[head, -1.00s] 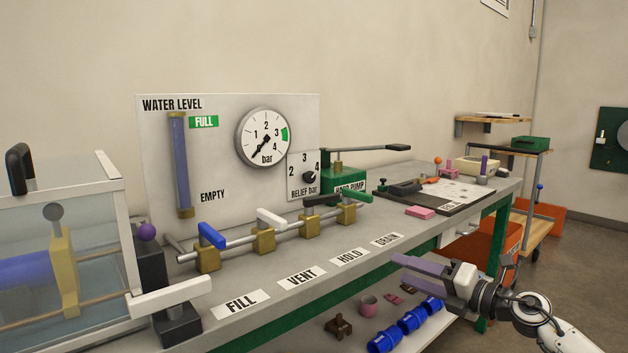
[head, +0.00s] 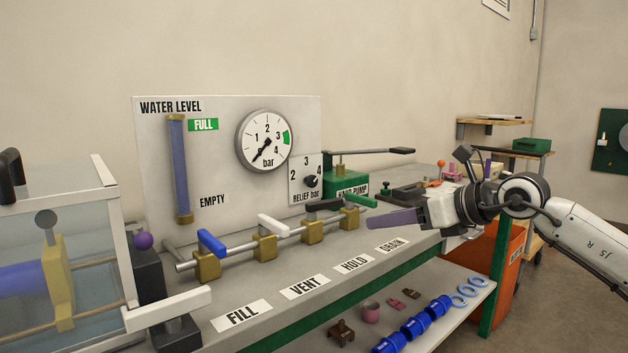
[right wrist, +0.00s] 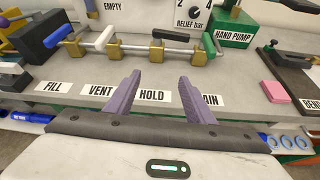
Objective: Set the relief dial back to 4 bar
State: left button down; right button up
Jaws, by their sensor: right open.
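The relief dial (head: 311,181) is a small black knob on a white plate marked 2, 3, 4 and "RELIEF bar", at the lower right of the gauge board. It also shows at the top of the right wrist view (right wrist: 186,14). Its exact pointer setting is too small to read surely. My right gripper (head: 372,222) is open and empty, in front of the board and to the right of and below the dial. In the right wrist view its two purple fingers (right wrist: 160,78) stand apart above the HOLD and DRAIN labels. My left gripper is out of view.
A row of valves with blue, white, black and green levers (head: 265,245) runs along the bench below the dial. The green hand pump (head: 345,184) stands just right of the dial, its long handle above. The round gauge (head: 265,140) needle points low left.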

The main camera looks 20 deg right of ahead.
aim_at(311, 182)
jog(key=i, duration=0.95)
